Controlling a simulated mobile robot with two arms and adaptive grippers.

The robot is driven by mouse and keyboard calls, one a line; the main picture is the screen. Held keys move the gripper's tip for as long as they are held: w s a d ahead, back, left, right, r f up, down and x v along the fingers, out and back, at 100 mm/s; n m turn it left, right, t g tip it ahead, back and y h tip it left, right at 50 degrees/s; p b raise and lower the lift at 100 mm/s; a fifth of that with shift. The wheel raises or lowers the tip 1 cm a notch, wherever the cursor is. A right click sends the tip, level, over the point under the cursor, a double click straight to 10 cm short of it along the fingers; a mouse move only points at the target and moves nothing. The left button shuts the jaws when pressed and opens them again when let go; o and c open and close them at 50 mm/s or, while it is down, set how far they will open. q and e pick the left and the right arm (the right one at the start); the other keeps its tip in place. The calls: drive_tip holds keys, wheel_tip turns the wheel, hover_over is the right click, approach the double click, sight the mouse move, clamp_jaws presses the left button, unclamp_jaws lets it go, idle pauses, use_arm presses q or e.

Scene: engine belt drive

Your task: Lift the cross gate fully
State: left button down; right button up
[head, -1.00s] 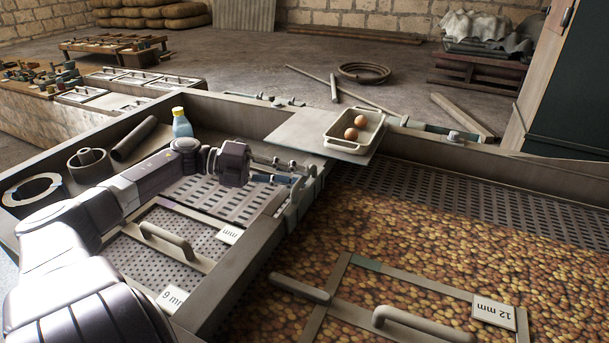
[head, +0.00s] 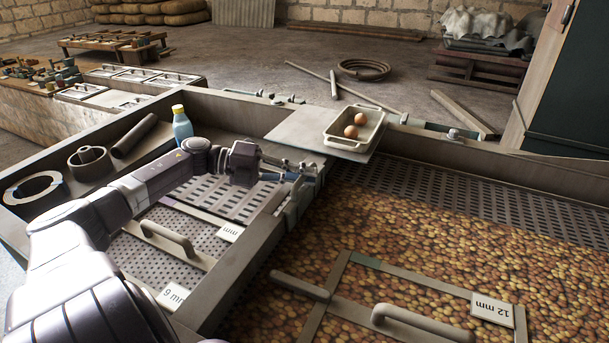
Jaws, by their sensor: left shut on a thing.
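My left gripper (head: 303,175) reaches in from the left to the wall between the two bays, close to the plate's left corner. It is shut on a part at the top of this wall, which looks like the cross gate (head: 291,213), a narrow metal piece in upright guides. The fingers cover the held part, and I cannot tell how far the gate is raised. My right gripper is not in view.
A flat plate (head: 290,130) bears a tray (head: 331,138) with two brown eggs (head: 355,125). A blue bottle (head: 182,127) stands behind my arm. The right bay holds small round produce (head: 420,230) around a 12 mm frame with a handle (head: 420,325).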

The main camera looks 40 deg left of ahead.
use_arm(q)
drive_tip(key=shift+r, duration=0.15)
wheel_tip(320, 180, up, 6)
drive_tip(key=p, duration=0.4)
drive_tip(key=shift+f, duration=0.25)
drive_tip(key=shift+w, duration=0.1)
drive_tip(key=shift+r, duration=0.1)
drive_tip(key=c, duration=2.2)
unclamp_jaws()
drive_tip(key=shift+c, duration=0.2)
drive_tip(key=shift+s+a, duration=0.1)
drive_tip(key=shift+s, duration=0.15)
